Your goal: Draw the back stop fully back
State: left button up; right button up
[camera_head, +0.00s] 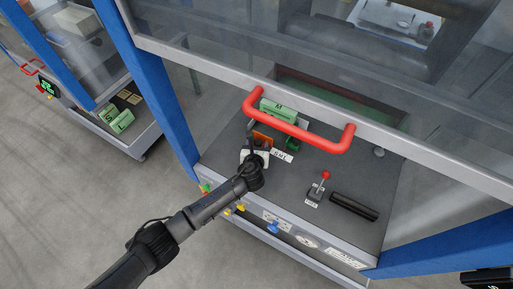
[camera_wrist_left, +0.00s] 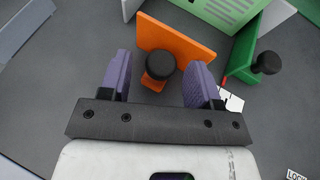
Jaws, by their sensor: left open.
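An orange stop plate (camera_wrist_left: 182,42) with a black knob (camera_wrist_left: 160,64) stands on the dark deck in the left wrist view. It also shows in the head view (camera_head: 263,139), partly hidden by my gripper. My left gripper (camera_wrist_left: 158,68) is open, its two purple fingers apart on either side of the knob; I cannot tell whether they touch it. A green stop (camera_wrist_left: 243,50) with its own black knob (camera_wrist_left: 267,62) stands to the right. No readable label tells me which stop is the back one. My right gripper is not in view.
A red handle (camera_head: 298,132) on the clear guard's lower rail hangs above the deck. A green block (camera_head: 278,108) lies behind the stops. A red-knobbed lever (camera_head: 323,182) and a black bar (camera_head: 354,206) are to the right. Blue posts flank the machine.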

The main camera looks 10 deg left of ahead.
pick_arm(q)
jog(key=p+v, duration=0.3)
jog(key=v, duration=1)
jog(key=shift+s+r+p, duration=0.2)
jog(key=shift+s+p, duration=0.15)
jog(key=shift+p, duration=0.05)
